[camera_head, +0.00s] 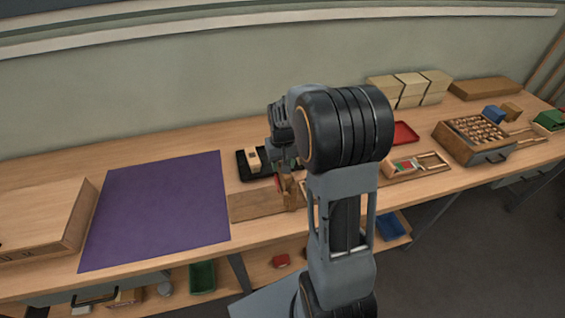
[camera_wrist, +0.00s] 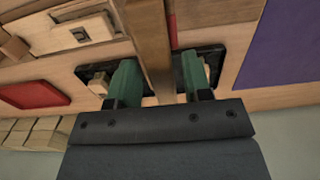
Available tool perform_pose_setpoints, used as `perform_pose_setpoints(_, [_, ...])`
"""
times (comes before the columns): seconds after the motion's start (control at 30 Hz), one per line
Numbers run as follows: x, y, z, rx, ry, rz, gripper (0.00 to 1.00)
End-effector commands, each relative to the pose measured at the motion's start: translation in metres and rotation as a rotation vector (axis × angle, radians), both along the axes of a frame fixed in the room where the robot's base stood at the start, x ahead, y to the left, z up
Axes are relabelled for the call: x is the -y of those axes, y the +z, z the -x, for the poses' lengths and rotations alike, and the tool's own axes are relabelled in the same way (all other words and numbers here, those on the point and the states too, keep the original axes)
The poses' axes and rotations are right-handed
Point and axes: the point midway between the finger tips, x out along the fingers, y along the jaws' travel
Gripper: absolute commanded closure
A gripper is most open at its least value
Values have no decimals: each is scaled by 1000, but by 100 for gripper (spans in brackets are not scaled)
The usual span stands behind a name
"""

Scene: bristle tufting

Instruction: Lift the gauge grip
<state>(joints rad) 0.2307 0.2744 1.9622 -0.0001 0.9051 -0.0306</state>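My gripper (camera_wrist: 160,58) shows two green fingers apart, pointing down over a black tray (camera_wrist: 232,52). A tall wooden upright (camera_wrist: 150,35) stands between or just beyond the fingers; I see a narrow gap beside it, and no clear grip on it. It may be the gauge grip, but I cannot tell for sure. In the head view my gripper (camera_head: 284,155) is partly hidden by my own wrist, above the right end of the black tray (camera_head: 243,174). The wooden upright (camera_head: 290,194) stands just in front of the tray. A pale block (camera_head: 253,158) sits on the tray.
A purple mat (camera_head: 160,210) lies left of the tray, with a wooden box (camera_head: 40,215) beyond it. A wooden board (camera_head: 256,206) lies in front.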

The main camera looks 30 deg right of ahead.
Motion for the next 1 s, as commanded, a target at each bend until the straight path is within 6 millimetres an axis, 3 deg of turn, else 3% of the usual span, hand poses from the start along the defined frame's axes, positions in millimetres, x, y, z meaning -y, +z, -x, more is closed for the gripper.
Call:
perform_pose_setpoints(0.47, [0, 0, 0, 0, 0, 0, 100])
perform_pose_setpoints(1.0, [0, 16, -1, 3, 0, 1, 100])
